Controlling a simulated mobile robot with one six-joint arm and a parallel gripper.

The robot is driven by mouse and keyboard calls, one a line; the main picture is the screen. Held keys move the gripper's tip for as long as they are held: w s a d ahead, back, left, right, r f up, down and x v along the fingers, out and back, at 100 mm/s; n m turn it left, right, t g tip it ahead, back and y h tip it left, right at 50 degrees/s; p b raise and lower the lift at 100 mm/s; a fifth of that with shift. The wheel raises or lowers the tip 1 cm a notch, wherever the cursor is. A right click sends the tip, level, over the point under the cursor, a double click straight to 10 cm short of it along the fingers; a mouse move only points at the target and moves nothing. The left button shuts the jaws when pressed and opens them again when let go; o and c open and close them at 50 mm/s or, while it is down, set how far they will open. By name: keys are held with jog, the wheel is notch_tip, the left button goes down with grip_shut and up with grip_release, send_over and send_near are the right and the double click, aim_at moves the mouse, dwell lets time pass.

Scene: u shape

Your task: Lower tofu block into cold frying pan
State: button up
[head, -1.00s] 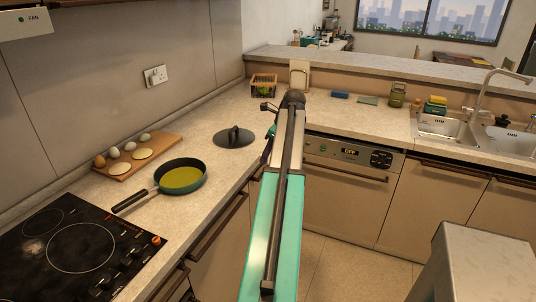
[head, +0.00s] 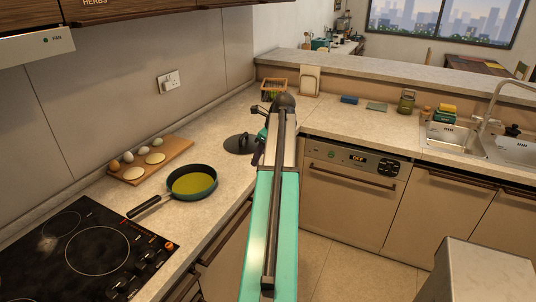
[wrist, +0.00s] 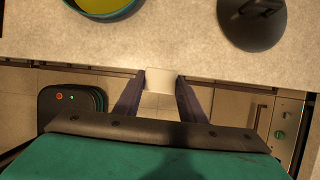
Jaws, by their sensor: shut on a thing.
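The frying pan (head: 193,198) sits on the left counter beside the hob, its handle toward the hob and yellow liquid inside. Its edge also shows at the top left of the wrist view (wrist: 135,8). My gripper (wrist: 160,86) is shut on a small whitish block, the tofu block (wrist: 160,78). In the wrist view the block is between the fingertips, over the counter's front edge, apart from the pan. In the head view my arm hides the block and most of the gripper.
A dark lid (head: 238,144) lies on the counter beyond the pan, partly behind my arm. A wooden board (head: 150,172) with eggs and pale round slices lies behind the pan. The black hob (head: 85,250) is at the lower left. Bare counter separates pan and lid.

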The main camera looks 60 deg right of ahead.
jog(key=w+a+r+p, duration=0.1)
jog(key=w+a+p, duration=0.3)
jog(key=w+a, duration=0.3)
jog(key=w+a+r+p, duration=0.1)
jog(key=w+a+p, duration=0.4)
jog(key=w, duration=0.9)
jog(key=shift+a, duration=1.3)
jog(key=shift+f, duration=0.1)
jog(key=shift+w+p, duration=0.3)
jog(key=shift+p, duration=0.1)
jog(key=shift+f, duration=0.15)
jog(key=shift+f+b, duration=0.8)
jog(key=shift+f, duration=1.5)
jog(key=shift+f+b, duration=0.35)
jog(key=shift+f, duration=0.55)
dwell(0.8)
